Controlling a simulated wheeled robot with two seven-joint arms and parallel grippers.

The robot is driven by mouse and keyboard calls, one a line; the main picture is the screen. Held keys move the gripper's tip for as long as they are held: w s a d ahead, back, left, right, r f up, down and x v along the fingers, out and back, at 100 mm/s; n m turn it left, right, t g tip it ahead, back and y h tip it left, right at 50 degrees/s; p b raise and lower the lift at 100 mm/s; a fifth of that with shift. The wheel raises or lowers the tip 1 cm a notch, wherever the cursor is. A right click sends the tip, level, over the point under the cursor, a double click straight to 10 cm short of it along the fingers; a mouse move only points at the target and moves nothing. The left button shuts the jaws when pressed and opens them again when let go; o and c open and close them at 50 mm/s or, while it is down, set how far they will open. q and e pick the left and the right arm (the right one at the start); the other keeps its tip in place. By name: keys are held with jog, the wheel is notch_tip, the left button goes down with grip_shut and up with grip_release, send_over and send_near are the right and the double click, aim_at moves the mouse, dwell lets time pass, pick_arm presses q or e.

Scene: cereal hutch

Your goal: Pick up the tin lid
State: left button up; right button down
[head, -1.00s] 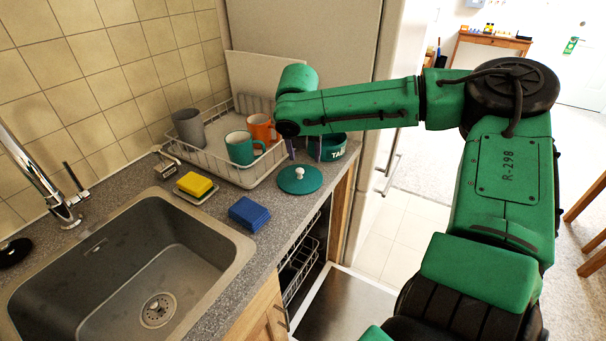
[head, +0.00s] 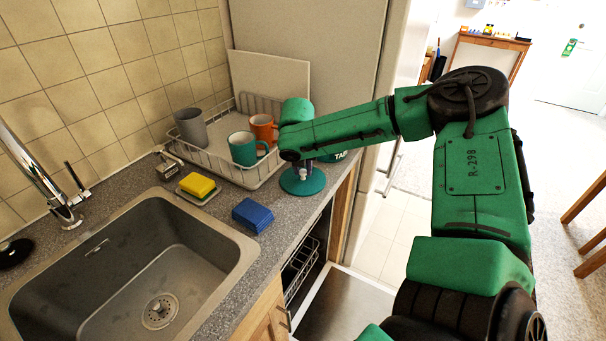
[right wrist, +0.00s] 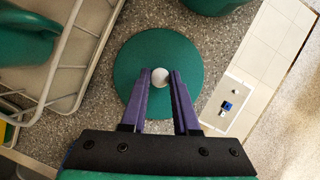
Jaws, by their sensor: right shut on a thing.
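The tin lid (head: 303,183) is a round green disc with a white knob, lying flat on the grey counter in front of the dish rack. It also shows in the right wrist view (right wrist: 184,58), with its white knob (right wrist: 160,77) between the fingertips. My right gripper (right wrist: 160,80) points down over the lid and is shut on the knob. In the head view my right gripper (head: 302,170) is partly hidden by its own arm. The green tin (head: 337,156) stands just behind the lid, mostly hidden by my arm. My left gripper is not in view.
The dish rack (head: 225,177) holds a grey mug (head: 190,128), a teal mug (head: 243,149) and an orange mug (head: 262,127). A blue sponge (head: 251,215) and a yellow sponge (head: 196,185) lie beside the sink (head: 140,270). The counter's front edge is close to the lid.

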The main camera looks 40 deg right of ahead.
aim_at(303, 172)
notch_tip(303, 172, up, 20)
jog(key=shift+p, duration=0.4)
